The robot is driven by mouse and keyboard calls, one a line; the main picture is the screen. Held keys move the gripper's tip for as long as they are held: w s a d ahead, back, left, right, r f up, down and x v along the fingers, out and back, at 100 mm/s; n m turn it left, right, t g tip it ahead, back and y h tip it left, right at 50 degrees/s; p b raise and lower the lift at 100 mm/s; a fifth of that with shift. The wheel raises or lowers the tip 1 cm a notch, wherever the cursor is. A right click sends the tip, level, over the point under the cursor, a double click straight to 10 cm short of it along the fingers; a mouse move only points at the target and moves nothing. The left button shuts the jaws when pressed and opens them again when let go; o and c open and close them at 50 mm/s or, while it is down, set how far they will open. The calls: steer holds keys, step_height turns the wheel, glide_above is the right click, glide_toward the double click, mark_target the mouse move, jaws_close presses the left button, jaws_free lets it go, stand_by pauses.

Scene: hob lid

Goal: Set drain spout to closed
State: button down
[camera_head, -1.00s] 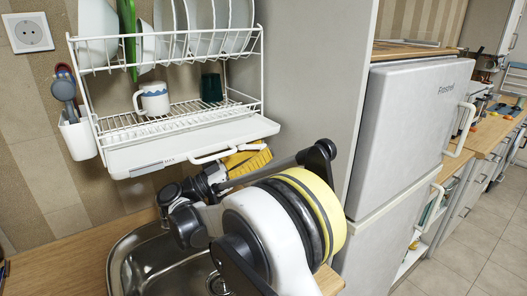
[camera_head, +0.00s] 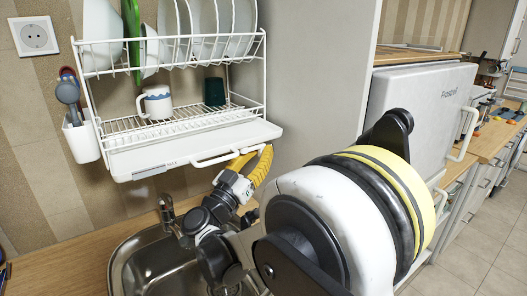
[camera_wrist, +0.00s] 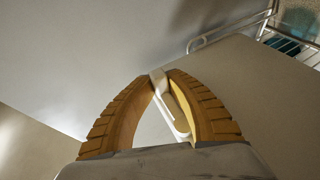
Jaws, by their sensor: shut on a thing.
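My gripper (camera_head: 258,162) has yellow ribbed fingers and is at the right front underside of the white drip tray (camera_head: 140,163) below the dish rack. In the wrist view my gripper (camera_wrist: 160,76) is shut on a slim white piece with a long slot, which looks like the drain spout (camera_wrist: 174,112). The fingertips meet around its upper end, and its lower part shows between the fingers.
The dish rack (camera_head: 180,120) holds plates, a white mug (camera_head: 157,102) and a dark green cup (camera_head: 214,91). A metal sink (camera_head: 150,262) lies below.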

steer(key=shift+w+a+y, duration=0.1)
steer(key=shift+y, duration=0.3)
steer(key=c, duration=1.3)
jaws_free()
steer(key=v, duration=1.2)
steer(key=shift+f, duration=0.25)
